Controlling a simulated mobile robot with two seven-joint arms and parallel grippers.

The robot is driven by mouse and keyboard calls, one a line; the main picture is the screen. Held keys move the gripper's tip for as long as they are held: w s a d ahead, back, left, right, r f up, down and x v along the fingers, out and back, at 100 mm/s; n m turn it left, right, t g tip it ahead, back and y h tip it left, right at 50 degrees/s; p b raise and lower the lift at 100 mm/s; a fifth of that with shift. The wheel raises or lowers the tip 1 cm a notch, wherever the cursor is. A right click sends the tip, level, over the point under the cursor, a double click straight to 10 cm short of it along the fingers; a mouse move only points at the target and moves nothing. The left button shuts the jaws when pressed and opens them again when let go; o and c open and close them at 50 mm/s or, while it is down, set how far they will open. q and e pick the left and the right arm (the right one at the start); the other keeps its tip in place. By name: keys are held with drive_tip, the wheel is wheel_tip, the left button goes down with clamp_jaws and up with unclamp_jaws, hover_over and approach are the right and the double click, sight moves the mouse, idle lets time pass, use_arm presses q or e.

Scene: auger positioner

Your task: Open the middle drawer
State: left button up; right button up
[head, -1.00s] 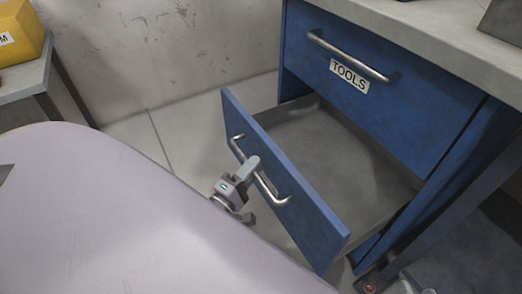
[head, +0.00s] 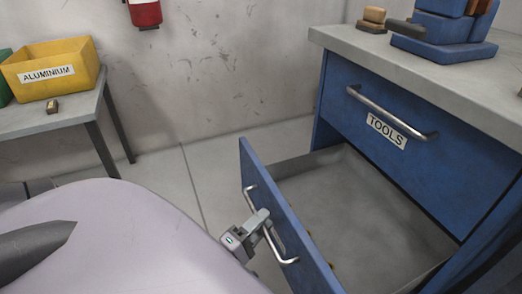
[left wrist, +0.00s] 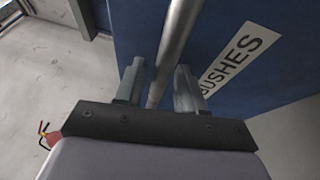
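The blue drawer (head: 283,217) below the TOOLS drawer stands pulled well out, its grey inside in view. Its front bears a silver bar handle (head: 286,258). In the left wrist view the front (left wrist: 265,75) carries a white BUSHES label (left wrist: 233,58). My left gripper (head: 262,222) is at the handle. In the left wrist view the handle bar (left wrist: 171,50) runs between its two fingers (left wrist: 160,88), which stand apart with small gaps beside the bar. My right gripper is out of view.
The TOOLS drawer (head: 400,115) above is shut, under a grey worktop (head: 420,62) with blue items on it. A side table (head: 60,118) with a yellow ALUMINIUM bin (head: 80,65) stands at the left. Floor (head: 215,165) between them is clear. A red extinguisher (head: 145,12) hangs on the wall.

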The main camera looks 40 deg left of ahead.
use_arm(q)
drive_tip(key=shift+s, duration=0.1)
drive_tip(key=s+f+p, duration=0.1)
drive_tip(key=s, duration=0.5)
drive_tip(key=shift+s+f, duration=0.15)
drive_tip(key=shift+s, duration=0.25)
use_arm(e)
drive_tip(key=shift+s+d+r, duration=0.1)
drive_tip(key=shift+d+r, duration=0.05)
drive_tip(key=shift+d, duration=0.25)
